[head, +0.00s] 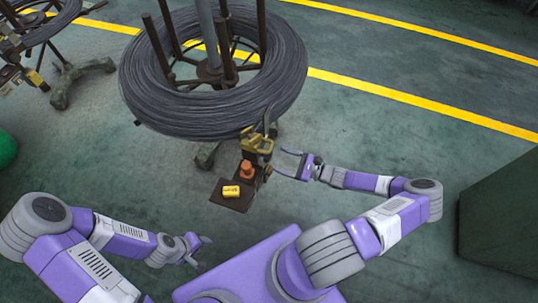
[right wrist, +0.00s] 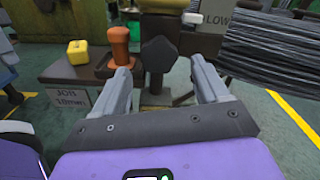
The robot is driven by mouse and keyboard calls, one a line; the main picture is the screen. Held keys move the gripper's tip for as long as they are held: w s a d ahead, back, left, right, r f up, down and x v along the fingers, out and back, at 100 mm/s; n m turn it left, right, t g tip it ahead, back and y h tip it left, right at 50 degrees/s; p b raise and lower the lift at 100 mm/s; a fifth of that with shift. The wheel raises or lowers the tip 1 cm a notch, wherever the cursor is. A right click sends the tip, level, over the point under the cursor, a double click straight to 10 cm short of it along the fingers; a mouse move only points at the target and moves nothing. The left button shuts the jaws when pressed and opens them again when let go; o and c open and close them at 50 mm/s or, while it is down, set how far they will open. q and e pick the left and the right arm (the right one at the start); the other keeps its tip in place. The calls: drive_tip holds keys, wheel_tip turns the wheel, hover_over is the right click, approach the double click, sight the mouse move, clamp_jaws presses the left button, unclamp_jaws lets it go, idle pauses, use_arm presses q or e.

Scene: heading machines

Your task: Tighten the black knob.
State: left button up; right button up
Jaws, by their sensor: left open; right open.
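The black knob (right wrist: 158,60) is a dark, lobed knob facing me in the right wrist view, on the front of a brass-coloured fixture (head: 257,142). My right gripper (head: 282,164) is open beside the fixture, to its right in the head view. In the right wrist view the open fingers (right wrist: 160,76) point toward the knob, one on each side of it, with a visible gap; the knob is not gripped. My left gripper (head: 203,254) is open and empty, low over the floor, away from the fixture.
A small brown shelf (head: 220,201) holds a yellow block (head: 231,191) and an orange handle-like piece (head: 246,171), close to the right gripper's left finger. A large wire coil (head: 180,118) stands behind. A dark green cabinet (head: 500,215) is at right. Floor between is clear.

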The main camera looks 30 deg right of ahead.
sight(270, 157)
drive_tip(key=shift+b+x, duration=0.55)
drive_tip(key=shift+x, duration=2.2)
drive_tip(key=shift+s, duration=0.1)
drive_tip(key=c, duration=1)
